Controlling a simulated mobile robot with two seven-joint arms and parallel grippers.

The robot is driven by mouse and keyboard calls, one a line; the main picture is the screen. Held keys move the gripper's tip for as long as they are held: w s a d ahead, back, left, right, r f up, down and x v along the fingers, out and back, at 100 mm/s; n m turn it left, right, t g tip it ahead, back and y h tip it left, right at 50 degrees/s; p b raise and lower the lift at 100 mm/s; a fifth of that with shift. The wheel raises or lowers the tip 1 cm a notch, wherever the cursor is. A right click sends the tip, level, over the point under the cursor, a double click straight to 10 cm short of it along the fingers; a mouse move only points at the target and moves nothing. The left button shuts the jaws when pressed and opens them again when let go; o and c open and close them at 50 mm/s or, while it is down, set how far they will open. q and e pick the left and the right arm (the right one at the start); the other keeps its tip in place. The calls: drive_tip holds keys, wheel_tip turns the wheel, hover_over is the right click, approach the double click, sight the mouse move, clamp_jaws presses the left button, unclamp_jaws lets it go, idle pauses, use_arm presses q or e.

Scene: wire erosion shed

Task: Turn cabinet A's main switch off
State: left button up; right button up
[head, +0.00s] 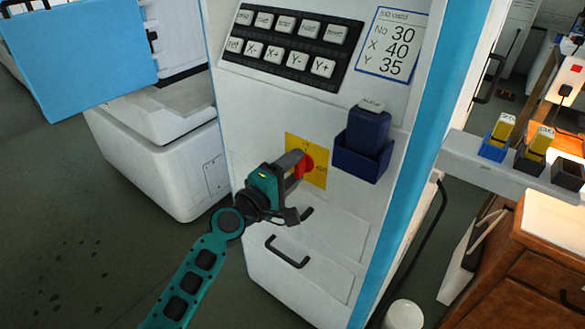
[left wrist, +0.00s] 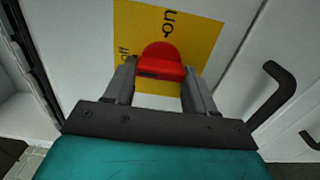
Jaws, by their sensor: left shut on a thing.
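A red rotary main switch (head: 307,167) sits on a yellow plate (head: 318,178) on the front of a white cabinet (head: 225,110). In the left wrist view the red knob (left wrist: 162,60) stands between the fingers, in front of the yellow plate (left wrist: 205,42). The plate reads "on" at the top and "off", partly cut by a finger, at the left. My left gripper (head: 298,166) is shut on the knob. It also shows in the left wrist view (left wrist: 159,77). I cannot tell which label the knob points to. My right gripper is out of view.
A dark blue block (head: 368,130) stands in a holder right of the switch. A keypad (head: 288,43) and job card (head: 394,45) are above. A black handle (head: 287,254) sticks out below. Yellow-topped blocks (head: 503,128) stand in holders on a ledge at right.

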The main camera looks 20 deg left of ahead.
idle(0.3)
use_arm(q)
drive_tip(key=o, duration=1)
drive_tip(key=shift+o, duration=0.2)
drive_tip(key=shift+s, duration=0.1)
drive_tip(key=b+v, duration=0.1)
drive_tip(key=v, duration=1.1)
drive_tip(key=shift+s, duration=0.35)
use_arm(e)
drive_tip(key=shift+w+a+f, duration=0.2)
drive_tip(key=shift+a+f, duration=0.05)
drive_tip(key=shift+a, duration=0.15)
use_arm(q)
drive_tip(key=shift+a, duration=0.15)
